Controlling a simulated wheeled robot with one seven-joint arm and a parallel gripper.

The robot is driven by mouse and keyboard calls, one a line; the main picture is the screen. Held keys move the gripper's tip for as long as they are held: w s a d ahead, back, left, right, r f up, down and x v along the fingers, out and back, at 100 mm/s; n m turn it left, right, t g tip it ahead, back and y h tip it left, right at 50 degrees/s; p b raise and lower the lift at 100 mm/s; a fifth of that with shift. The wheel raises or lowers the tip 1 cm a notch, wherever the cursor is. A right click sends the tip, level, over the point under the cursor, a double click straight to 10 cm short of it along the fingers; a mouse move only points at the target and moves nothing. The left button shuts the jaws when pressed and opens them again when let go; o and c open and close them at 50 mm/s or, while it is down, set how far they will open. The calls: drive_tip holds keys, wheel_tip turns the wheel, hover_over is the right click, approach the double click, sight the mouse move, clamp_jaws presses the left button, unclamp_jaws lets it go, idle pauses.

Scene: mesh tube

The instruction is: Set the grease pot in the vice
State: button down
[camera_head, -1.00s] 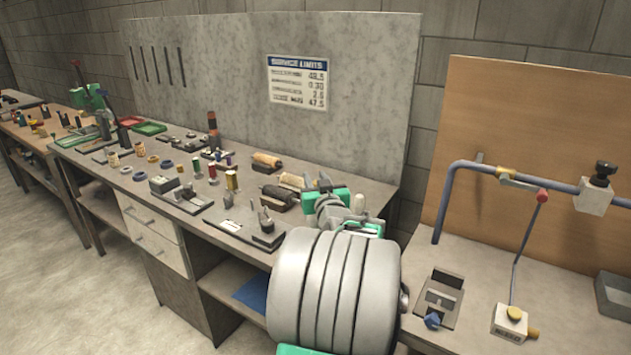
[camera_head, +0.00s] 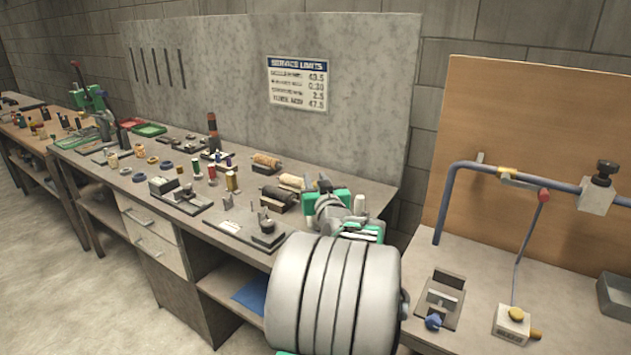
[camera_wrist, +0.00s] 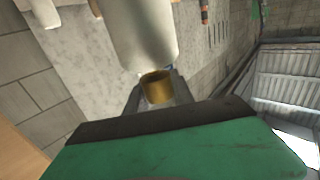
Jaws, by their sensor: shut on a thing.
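In the wrist view my gripper (camera_wrist: 158,94) has its dark fingers shut on a small brass-coloured round pot (camera_wrist: 157,87), which I take to be the grease pot. Its lower part is hidden behind the gripper body. In the head view the green and grey end of my arm is over the right end of the long bench, and the held pot cannot be made out there. A small grey vice-like fixture (camera_head: 446,292) with a blue knob stands on the right bench, apart from my gripper.
On the right bench, a blue pipe frame (camera_head: 447,190), a white block with a yellow knob (camera_head: 512,323) and a grey bin (camera_head: 616,294) stand around the fixture. The long bench (camera_head: 225,215) holds spools, rollers and tool plates. A board (camera_head: 550,160) backs the right bench.

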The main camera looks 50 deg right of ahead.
drive_tip(key=shift+f+b, duration=2.55)
drive_tip(key=shift+b, duration=0.6)
idle(2.1)
drive_tip(key=c, duration=1)
unclamp_jaws()
drive_tip(key=shift+f, duration=0.1)
drive_tip(key=shift+s, duration=0.1)
